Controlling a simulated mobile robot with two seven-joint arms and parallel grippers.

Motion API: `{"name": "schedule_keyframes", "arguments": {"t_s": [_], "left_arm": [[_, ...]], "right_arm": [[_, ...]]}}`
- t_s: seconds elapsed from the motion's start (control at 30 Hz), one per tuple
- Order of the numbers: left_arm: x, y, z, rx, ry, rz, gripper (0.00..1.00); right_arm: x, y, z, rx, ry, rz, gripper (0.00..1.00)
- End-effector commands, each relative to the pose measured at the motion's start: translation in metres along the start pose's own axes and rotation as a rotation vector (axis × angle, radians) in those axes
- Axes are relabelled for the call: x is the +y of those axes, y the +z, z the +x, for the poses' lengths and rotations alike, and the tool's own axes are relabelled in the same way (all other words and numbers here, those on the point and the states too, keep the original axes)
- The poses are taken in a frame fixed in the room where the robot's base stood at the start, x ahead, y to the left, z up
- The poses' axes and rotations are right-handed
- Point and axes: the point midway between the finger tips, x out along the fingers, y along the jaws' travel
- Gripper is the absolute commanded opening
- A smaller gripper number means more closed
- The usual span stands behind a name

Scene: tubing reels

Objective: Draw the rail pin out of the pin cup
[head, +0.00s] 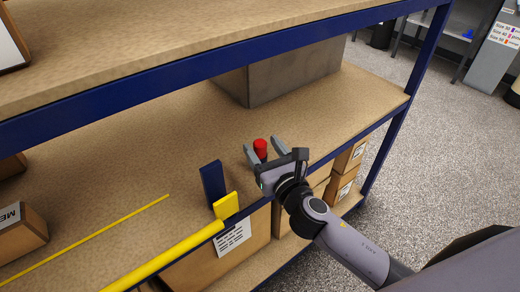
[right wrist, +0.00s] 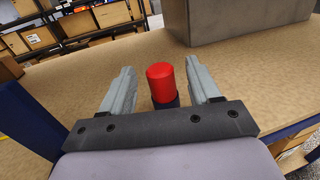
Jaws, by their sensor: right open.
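The rail pin shows as a red cylindrical head (head: 260,145), upright on the middle shelf. In the right wrist view the red pin head (right wrist: 161,83) stands between my two fingers. A dark blue piece that looks like the pin cup (head: 261,157) shows just below the red head, mostly hidden by my gripper. My right gripper (head: 263,150) is open, with one finger on each side of the pin. In the right wrist view its fingers (right wrist: 160,80) show gaps to the pin on both sides. My left gripper is not in view.
A blue upright plate (head: 212,184) and a yellow block (head: 226,206) stand left of my gripper. A yellow rail (head: 170,256) runs along the shelf's front. A grey box (head: 290,75) stands behind. The upper shelf's blue edge (head: 200,68) overhangs. Cardboard boxes (head: 343,180) sit below.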

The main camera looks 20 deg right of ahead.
Motion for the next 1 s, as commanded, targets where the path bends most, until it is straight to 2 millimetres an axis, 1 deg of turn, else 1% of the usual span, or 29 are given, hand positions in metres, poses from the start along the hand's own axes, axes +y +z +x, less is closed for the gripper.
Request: {"name": "schedule_keyframes", "arguments": {"t_s": [0.03, 0.17, 0.43, 0.47, 0.5, 0.57, 0.6, 0.63, 0.87, 0.93, 1.0], "left_arm": [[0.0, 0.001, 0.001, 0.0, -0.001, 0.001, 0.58], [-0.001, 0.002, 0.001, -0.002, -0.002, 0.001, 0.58], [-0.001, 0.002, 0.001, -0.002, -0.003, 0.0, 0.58], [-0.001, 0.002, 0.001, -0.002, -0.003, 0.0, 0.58], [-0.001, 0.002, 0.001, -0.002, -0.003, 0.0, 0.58], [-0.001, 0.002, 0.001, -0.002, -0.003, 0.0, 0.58], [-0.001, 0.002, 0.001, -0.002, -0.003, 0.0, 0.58], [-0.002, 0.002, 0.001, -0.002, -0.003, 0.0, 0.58], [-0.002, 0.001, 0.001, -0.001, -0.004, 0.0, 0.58], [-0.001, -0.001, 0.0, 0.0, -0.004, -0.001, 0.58], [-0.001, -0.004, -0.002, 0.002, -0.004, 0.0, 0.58]], "right_arm": [[0.0, 0.001, 0.008, -0.001, 0.0, 0.002, 0.62], [0.0, 0.0, 0.019, 0.0, -0.001, 0.002, 0.62], [0.0, 0.0, 0.022, 0.001, 0.0, 0.003, 0.62], [0.0, 0.0, 0.022, 0.001, 0.0, 0.003, 0.59], [0.0, 0.0, 0.022, 0.001, 0.0, 0.003, 0.46], [0.0, 0.0, 0.022, 0.001, 0.0, 0.003, 0.26], [0.0, 0.0, 0.022, 0.001, 0.0, 0.003, 0.13], [0.0, -0.001, 0.022, 0.001, 0.0, 0.003, 0.04], [0.0, 0.0, 0.022, 0.0, 0.001, 0.003, 0.04], [0.0, 0.003, 0.022, -0.001, 0.001, 0.002, 0.04], [0.0, 0.011, 0.022, -0.003, 0.002, 0.002, 0.04]]}}
